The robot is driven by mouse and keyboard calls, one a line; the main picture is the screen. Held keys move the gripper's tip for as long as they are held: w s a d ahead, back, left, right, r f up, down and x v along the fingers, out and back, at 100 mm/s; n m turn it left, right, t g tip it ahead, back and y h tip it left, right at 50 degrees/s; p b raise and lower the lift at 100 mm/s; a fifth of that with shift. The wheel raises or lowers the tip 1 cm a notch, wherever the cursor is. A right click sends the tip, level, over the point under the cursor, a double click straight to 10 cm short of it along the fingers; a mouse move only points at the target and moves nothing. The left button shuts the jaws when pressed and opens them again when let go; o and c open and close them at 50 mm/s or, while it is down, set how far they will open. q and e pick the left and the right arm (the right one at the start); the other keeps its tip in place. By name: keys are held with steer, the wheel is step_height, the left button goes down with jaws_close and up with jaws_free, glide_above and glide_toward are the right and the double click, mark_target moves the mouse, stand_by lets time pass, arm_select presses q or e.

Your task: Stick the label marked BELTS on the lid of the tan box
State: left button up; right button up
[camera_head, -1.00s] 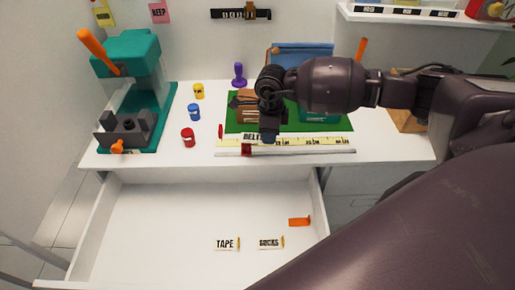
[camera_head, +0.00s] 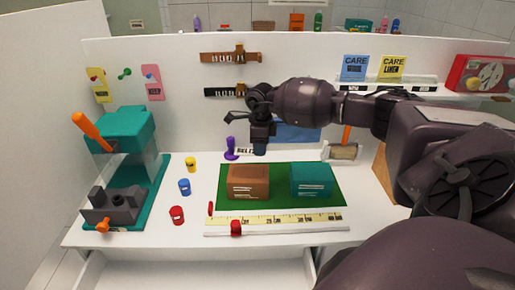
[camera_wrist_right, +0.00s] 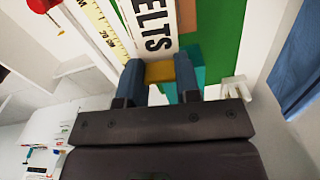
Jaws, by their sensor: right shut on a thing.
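The tan box (camera_head: 248,182) sits on the green mat, on the left half. It shows in part in the wrist view (camera_wrist_right: 187,14), behind the label. My right gripper (camera_head: 260,150) is above the mat, up and behind the tan box in the head view. Its blue fingers (camera_wrist_right: 174,78) are shut on the yellow tab (camera_wrist_right: 160,71) of the white BELTS label (camera_wrist_right: 155,28). The label is held in the air, apart from the box; its first letter is cut off in the wrist view. In the head view the label (camera_head: 244,151) is partly hidden by the gripper. My left gripper is out of view.
A teal box (camera_head: 311,180) stands right of the tan box on the green mat (camera_head: 281,200). A yellow ruler (camera_head: 285,218) lies in front. A purple stamp (camera_head: 231,150), small jars and a teal press (camera_head: 125,135) stand to the left. An open drawer (camera_head: 200,272) is below.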

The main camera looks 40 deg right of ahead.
steer(key=b, duration=0.2)
glide_above(260, 174)
steer(key=shift+w+f, duration=0.1)
steer(key=shift+f, duration=2.35)
steer(key=shift+f+b, duration=1)
steer(key=shift+f, duration=0.7)
steer(key=shift+f+b, duration=0.1)
steer(key=shift+b, duration=0.2)
steer(key=shift+f, duration=0.15)
steer(key=shift+f, duration=0.1)
